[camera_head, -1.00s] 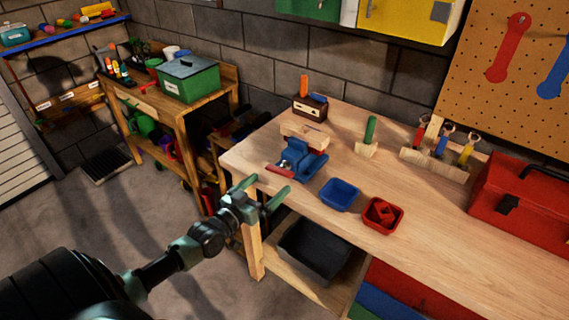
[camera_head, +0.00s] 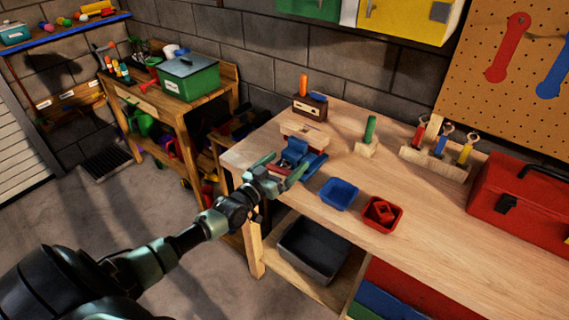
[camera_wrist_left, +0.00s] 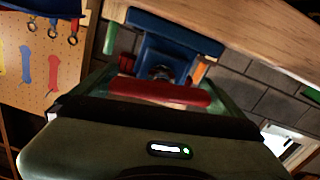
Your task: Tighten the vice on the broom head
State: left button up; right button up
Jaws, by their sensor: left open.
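The blue vice (camera_head: 296,152) sits at the left front corner of the wooden workbench. A light wooden block (camera_head: 304,134) lies just behind it and may be the broom head; I cannot tell whether the jaws touch it. My left gripper (camera_head: 284,171) is open in front of the vice, a finger on each side of its handle. In the left wrist view, the red handle bar (camera_wrist_left: 160,93) lies across between the open fingers, with the blue vice body (camera_wrist_left: 165,55) beyond it. No grip on the bar shows. My right gripper is not in view.
A blue bin (camera_head: 339,194) and a red bin (camera_head: 382,214) stand right of the vice. A green-handled tool (camera_head: 370,130), a tool rack (camera_head: 436,150) and a red toolbox (camera_head: 522,200) are farther right. A dark tub (camera_head: 315,250) sits on the shelf below.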

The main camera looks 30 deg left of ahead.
aim_at(277, 171)
pick_arm(q)
jog(key=c, duration=1.1)
jog(key=shift+m+p, duration=0.3)
jog(key=shift+m, duration=0.7)
jog(key=o, duration=1.1)
jog(key=shift+s, duration=0.1)
jog(key=shift+s+f, duration=0.15)
jog(key=shift+s, duration=0.2)
jog(key=s, duration=0.4)
jog(key=s+b, duration=0.1)
jog(key=s, duration=0.2)
jog(key=shift+a, duration=0.25)
